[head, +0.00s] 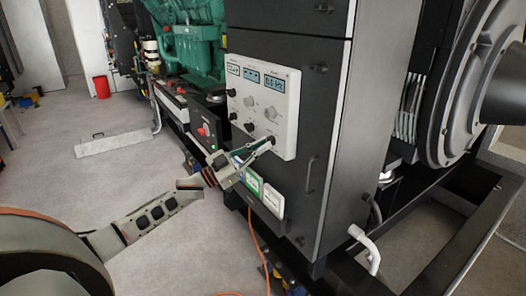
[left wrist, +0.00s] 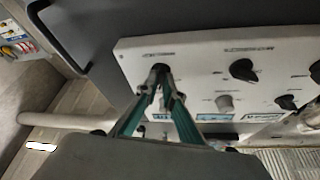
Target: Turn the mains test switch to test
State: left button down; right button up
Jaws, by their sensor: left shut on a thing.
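The white control panel (head: 283,92) is on the side of the dark cabinet, with displays along its top and several knobs below. My left gripper (head: 270,142) reaches up to the panel's lower right corner. In the left wrist view, where the panel (left wrist: 200,55) appears upside down, the left gripper (left wrist: 160,76) is shut on a black rotary knob (left wrist: 160,67). This knob appears to be the mains test switch; its label is too blurred to read. The fingers hide most of the knob, so its setting cannot be told. My right gripper is not in view.
Other black knobs (left wrist: 243,70) and a grey knob (left wrist: 225,103) are close beside the fingers. A box with a red button (head: 204,131) is left of the panel. Green and white cards (head: 272,199) hang below. An orange cable (head: 254,232) hangs toward the floor. The floor at left is mostly clear.

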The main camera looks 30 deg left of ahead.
pick_arm(q)
jog(key=shift+a+m+g+h+b, duration=0.1)
jog(key=shift+m+g+h+b, duration=0.45)
jog(key=shift+m, duration=0.95)
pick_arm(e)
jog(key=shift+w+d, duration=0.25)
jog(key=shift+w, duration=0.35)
pick_arm(q)
jog(key=shift+r+h, duration=0.1)
jog(key=shift+h, duration=0.15)
jog(key=c, duration=2.2)
grip_release()
jog(key=v, duration=1.2)
jog(key=shift+s+r, duration=0.1)
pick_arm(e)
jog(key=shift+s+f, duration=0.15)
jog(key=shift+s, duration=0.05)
